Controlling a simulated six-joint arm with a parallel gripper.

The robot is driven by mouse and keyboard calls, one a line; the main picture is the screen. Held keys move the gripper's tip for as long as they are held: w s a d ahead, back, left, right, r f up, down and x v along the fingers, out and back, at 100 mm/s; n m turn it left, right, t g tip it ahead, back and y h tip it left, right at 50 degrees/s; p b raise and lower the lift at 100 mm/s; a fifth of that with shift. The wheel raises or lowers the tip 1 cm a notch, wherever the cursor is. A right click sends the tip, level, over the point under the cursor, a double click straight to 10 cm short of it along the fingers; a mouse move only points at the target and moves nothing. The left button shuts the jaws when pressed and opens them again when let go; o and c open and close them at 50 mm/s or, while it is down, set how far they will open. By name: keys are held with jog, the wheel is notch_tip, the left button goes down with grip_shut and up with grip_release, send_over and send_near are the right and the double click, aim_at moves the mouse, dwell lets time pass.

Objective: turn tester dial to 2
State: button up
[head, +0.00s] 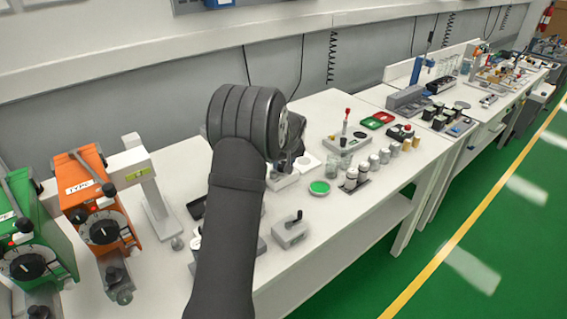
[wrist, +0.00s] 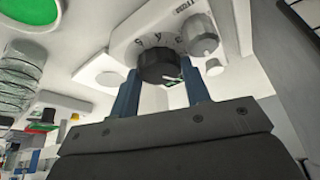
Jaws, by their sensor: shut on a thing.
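The tester (wrist: 130,42) is a white housing at the top of the wrist view, with its printing seen tilted. Its black ribbed dial (wrist: 158,63) has numerals around its edge, and a green mark shows beside its lower right. I cannot tell which number it points to. My gripper (wrist: 161,82) has its two blue fingers on either side of the dial and is shut on it. In the head view my own arm hides most of the tester and the fingers.
In the head view a green round dish (head: 319,188) and a grey box with a lever (head: 291,230) stand nearby on the white table. Orange (head: 92,190) and green vaporizers stand at left.

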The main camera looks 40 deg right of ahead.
jog(key=o, duration=1)
jog(key=v, duration=1.7)
jog(key=shift+r, duration=0.15)
